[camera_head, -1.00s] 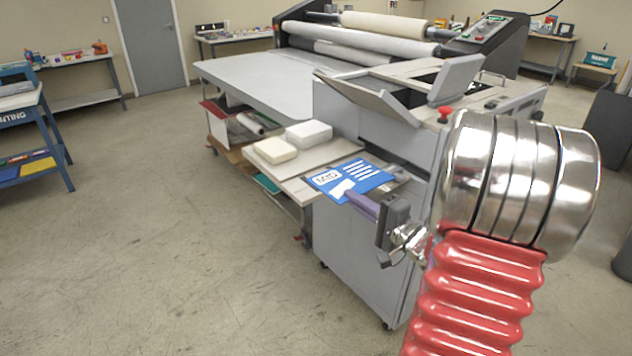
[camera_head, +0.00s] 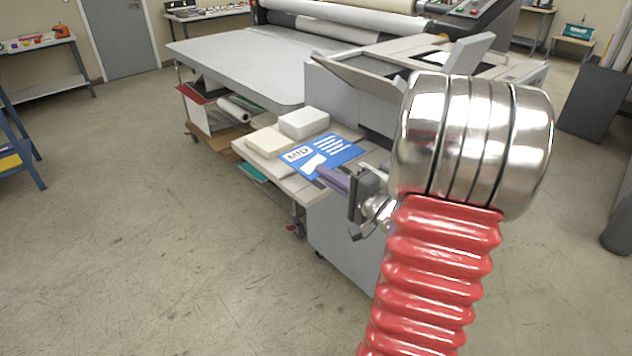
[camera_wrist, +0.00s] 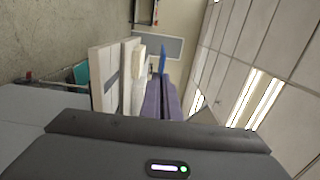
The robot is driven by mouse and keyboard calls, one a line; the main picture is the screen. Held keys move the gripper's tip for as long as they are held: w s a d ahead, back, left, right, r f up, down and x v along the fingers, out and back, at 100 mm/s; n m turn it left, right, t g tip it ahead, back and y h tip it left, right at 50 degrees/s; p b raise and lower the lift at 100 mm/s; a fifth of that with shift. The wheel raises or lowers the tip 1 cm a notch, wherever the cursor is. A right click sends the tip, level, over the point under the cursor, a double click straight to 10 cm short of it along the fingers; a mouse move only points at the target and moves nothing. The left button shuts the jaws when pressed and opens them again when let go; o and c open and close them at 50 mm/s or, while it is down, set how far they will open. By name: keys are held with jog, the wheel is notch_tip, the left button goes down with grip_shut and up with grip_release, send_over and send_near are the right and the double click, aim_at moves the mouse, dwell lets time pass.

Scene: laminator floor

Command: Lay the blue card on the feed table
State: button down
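My gripper (camera_head: 326,178) has purple fingers and is shut on the blue card (camera_head: 345,150), which has white print and sticks out beyond the fingertips. In the head view the card overlaps the small side shelf (camera_head: 284,180). In the wrist view, which is turned sideways, the card (camera_wrist: 162,58) shows edge-on at the end of the purple fingers (camera_wrist: 160,100), above the level of the pale stacks. The wide, flat grey table (camera_head: 235,62) of the laminator, apparently the feed table, lies beyond the shelf and is bare. My red arm hides part of the machine.
A white stack (camera_head: 304,123) and a cream stack (camera_head: 270,141) sit on the side shelf, close to the card. A tilted grey panel (camera_head: 350,75) stands between my arm and the rollers. The floor at left (camera_head: 130,220) is clear.

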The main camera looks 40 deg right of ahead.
jog(key=shift+f, duration=2.9)
jog(key=shift+f, duration=2.05)
jog(key=shift+f, duration=0.1)
jog(key=c, duration=2)
grip_release()
jog(key=shift+s+d, duration=0.15)
jog(key=shift+s, duration=5.85)
